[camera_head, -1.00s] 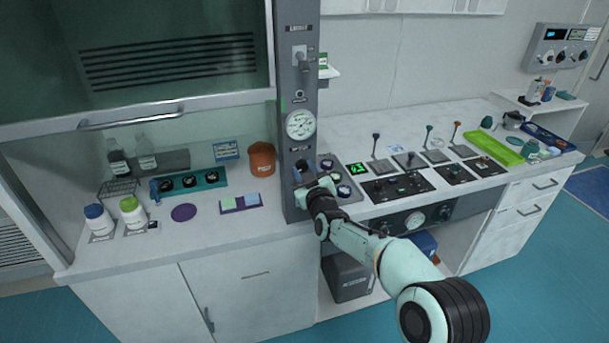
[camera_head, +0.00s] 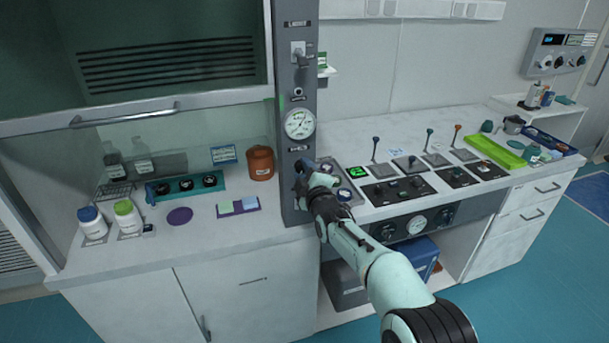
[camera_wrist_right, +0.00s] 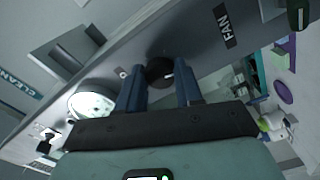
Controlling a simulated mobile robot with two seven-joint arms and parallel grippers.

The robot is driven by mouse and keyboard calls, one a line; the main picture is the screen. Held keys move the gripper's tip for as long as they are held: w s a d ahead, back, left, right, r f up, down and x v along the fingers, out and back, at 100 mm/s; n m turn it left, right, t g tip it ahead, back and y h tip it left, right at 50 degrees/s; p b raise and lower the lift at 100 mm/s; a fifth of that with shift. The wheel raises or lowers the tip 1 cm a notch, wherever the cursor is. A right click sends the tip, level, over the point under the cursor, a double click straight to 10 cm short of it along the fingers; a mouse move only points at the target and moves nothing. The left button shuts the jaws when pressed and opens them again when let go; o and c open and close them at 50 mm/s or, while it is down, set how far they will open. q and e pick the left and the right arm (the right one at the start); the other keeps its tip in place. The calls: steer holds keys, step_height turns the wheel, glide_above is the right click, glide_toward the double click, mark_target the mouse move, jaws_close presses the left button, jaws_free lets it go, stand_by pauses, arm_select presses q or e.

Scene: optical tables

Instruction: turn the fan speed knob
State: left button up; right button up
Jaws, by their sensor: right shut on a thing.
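The fan speed knob (camera_wrist_right: 159,72) is a small round black knob with a white mark, on the grey column (camera_head: 297,80) beside a black FAN label (camera_wrist_right: 226,25). My right gripper (camera_wrist_right: 160,88) has its two blue fingers on either side of the knob and is shut on it. In the head view my right gripper (camera_head: 302,170) is at the front of the column, below the round gauge (camera_head: 300,124), and hides the knob. My left gripper is in neither current view.
Right of the column, a panel with black knobs (camera_head: 399,188) and several upright levers sits on the white bench. On the left are an orange pot (camera_head: 260,163), a teal holder (camera_head: 186,186) and white bottles (camera_head: 92,222). A fume hood sash (camera_head: 130,118) is at upper left.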

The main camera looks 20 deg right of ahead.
steer(key=shift+n, duration=0.6)
steer(key=o, duration=1)
steer(key=shift+o, duration=0.2)
steer(key=s+b, duration=0.1)
steer(key=s, duration=1.2)
steer(key=shift+s+d, duration=0.2)
steer(key=shift+d, duration=0.05)
